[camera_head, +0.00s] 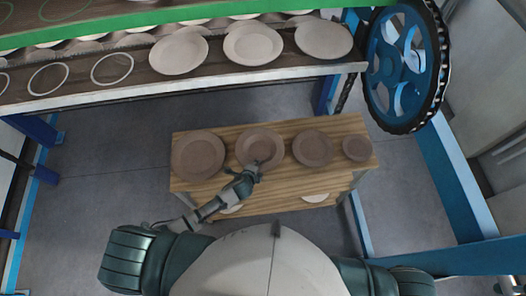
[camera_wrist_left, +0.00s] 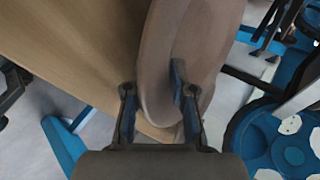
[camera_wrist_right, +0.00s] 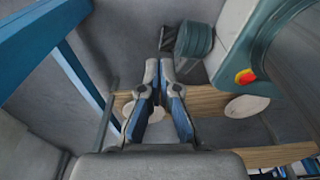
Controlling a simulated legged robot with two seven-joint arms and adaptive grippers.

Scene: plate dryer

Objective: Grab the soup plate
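A row of several round brown plates lies on a wooden table in the head view, decreasing in size to the right: a large one (camera_head: 198,155), a second one (camera_head: 256,143), a third (camera_head: 313,149) and a small one (camera_head: 358,148). My left gripper (camera_head: 254,169) is at the near rim of the second plate. In the left wrist view its fingers (camera_wrist_left: 158,90) stand apart, one over the face of the plate (camera_wrist_left: 205,45), the other beside its outer edge. Firm contact cannot be made out. My right gripper (camera_wrist_right: 159,70) is empty, its fingertips together, away from the plates.
The wooden table (camera_head: 300,205) has pale plates below its top. Behind it, a rack shelf (camera_head: 130,92) holds more plates. A blue wheel (camera_head: 404,60) and blue frame posts (camera_head: 450,185) stand at the right. Grey floor is clear left of the table.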

